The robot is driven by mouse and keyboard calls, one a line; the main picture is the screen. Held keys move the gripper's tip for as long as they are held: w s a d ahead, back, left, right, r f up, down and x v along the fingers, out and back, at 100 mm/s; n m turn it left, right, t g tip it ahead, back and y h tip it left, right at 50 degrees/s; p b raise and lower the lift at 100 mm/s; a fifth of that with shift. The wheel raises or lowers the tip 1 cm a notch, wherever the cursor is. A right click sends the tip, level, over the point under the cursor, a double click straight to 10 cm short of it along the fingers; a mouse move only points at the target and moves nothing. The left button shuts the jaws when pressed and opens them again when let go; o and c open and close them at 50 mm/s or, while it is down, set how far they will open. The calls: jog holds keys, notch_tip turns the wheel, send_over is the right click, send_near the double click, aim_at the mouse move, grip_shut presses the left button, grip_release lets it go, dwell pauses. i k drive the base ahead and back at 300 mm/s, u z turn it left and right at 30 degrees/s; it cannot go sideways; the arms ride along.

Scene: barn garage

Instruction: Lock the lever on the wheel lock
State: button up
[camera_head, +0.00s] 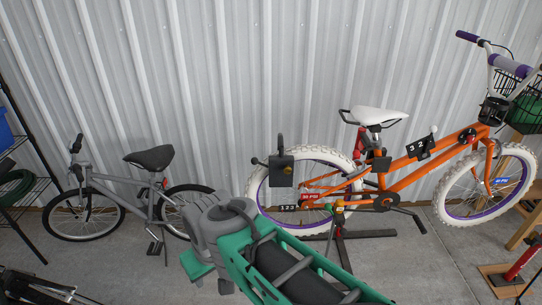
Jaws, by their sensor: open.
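An orange bike (415,171) with white tyres and a white seat is held on a dark stand, right of centre. A dark boxy lock with a shackle on top (282,173) is at the upper left of its rear wheel (258,205); this looks like the wheel lock. A small dark knobbed piece, possibly the lever (258,161), sticks out to its left. Its exact position is too small to tell. My green and grey arm fills the lower middle, below the lock and apart from it in the picture. My gripper's fingertips do not show.
A grey bike (150,207) stands by the corrugated metal wall (220,80) at left. A dark shelf rack (25,185) is at the left edge. Dark stand legs (368,234) spread under the orange bike. A wooden piece with a red part (520,265) is at lower right.

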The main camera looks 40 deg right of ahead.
aim_at(254, 161)
jog(key=z, duration=0.9)
jog(key=k, duration=0.65)
jog(key=u, duration=0.35)
jog(key=i, duration=1.25)
jog(key=u, duration=0.5)
